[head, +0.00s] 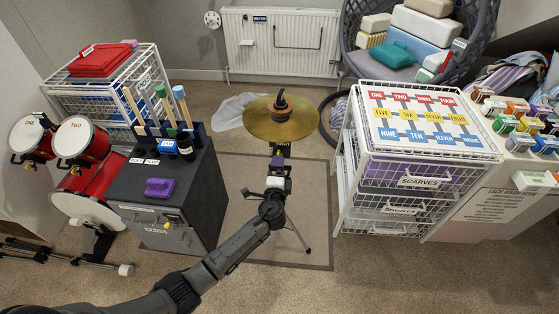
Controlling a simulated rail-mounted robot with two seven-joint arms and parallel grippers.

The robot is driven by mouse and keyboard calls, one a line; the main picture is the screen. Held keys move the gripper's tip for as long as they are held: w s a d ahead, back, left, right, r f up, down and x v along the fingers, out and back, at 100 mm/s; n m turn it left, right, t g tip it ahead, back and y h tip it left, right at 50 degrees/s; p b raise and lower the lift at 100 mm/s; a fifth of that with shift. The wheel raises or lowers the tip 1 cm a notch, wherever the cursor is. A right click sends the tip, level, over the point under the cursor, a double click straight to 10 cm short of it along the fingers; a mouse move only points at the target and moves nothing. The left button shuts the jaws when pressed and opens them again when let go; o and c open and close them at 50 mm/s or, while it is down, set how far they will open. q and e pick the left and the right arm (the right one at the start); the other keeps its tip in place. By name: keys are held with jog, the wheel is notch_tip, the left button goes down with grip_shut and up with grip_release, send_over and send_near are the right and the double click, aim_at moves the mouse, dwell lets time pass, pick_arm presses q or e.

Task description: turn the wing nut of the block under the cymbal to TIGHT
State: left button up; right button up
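The brass cymbal (281,122) is on its stand in the middle of the floor, with a dark and orange piece on top. A dark block with a small pale label (280,148) shows just under the cymbal's front edge. The lettering is too small to read surely. My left gripper (279,168) is at the end of the arm from the lower left, just in front of and below the block. Its fingers overlap the block area, so I cannot tell whether they touch or grip the wing nut. The wing nut itself is hidden or too small to make out. My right gripper is not in view.
The stand's thin legs (299,236) spread on a grey mat (243,232). A dark cabinet (160,222) with a purple object and mallets stands left, beside red drums (82,145). A white wire drawer unit (345,205) stands right. A radiator (270,65) is behind.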

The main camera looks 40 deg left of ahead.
pick_arm(q)
jog(key=p+v, duration=0.1)
jog(key=v, duration=0.8)
jog(key=shift+s, duration=0.25)
jog(key=shift+d, duration=0.1)
jog(key=s+d+r+n+g+h+p, duration=0.3)
jog(key=s+d+n+g+h, duration=0.15)
jog(key=s, duration=0.65)
jog(key=s+d+r+n+g+h+p, duration=0.35)
jog(key=s+d+h, duration=0.25)
jog(key=s, duration=0.5)
jog(key=s+f+n+g+p, duration=0.1)
jog(key=s+f+g+p, duration=0.2)
jog(key=s, duration=0.6)
notch_tip(320, 180, up, 38)
jog(key=p, duration=3.7)
